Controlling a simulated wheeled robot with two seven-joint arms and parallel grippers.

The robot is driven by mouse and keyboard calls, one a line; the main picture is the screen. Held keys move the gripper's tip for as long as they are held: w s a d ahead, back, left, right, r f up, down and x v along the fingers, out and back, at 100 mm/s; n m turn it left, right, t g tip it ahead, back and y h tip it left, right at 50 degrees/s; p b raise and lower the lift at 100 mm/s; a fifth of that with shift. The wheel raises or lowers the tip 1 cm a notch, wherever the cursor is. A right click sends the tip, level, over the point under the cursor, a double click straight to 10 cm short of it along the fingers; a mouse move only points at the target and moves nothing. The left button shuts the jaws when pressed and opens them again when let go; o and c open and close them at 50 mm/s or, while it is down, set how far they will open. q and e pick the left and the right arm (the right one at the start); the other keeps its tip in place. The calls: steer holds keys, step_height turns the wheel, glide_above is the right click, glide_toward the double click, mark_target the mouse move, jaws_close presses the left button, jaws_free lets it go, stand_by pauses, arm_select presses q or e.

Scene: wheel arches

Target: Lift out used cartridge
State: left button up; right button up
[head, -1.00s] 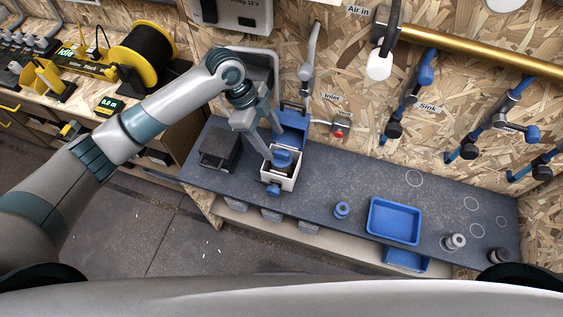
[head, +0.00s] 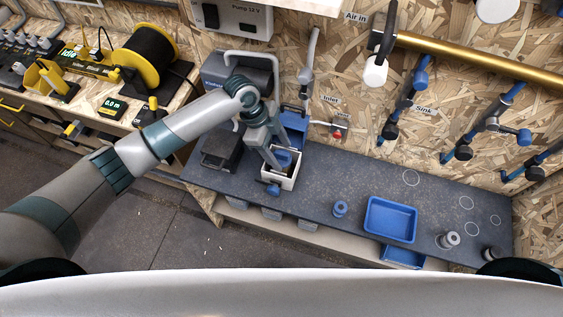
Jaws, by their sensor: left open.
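A white square housing (head: 284,182) stands open-topped on the dark bench, with a blue part on its front. A blue piece (head: 285,159), which looks like the used cartridge's top, shows inside it, partly covered by my gripper. My left gripper (head: 277,162) points down into the housing's opening from above. Its jaws are open at the blue piece; whether they touch it cannot be told. A raised blue lid (head: 294,121) stands behind the housing. My right gripper is not in view.
A blue tray (head: 391,219) sits on the bench (head: 330,180), with a small blue ring-shaped part (head: 340,208) to its left. A grey cylinder (head: 448,240) and a dark one (head: 491,254) stand to its right. A dark box (head: 221,150) is left of the housing. Pipes and valves line the wall behind.

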arm_select(q)
steer(key=shift+x, duration=0.8)
steer(key=shift+c, duration=0.6)
steer(key=c, duration=1.3)
steer(key=shift+o, duration=0.2)
steer(key=shift+r, duration=0.1)
step_height(320, 180, up, 18)
steer(key=b, duration=0.4)
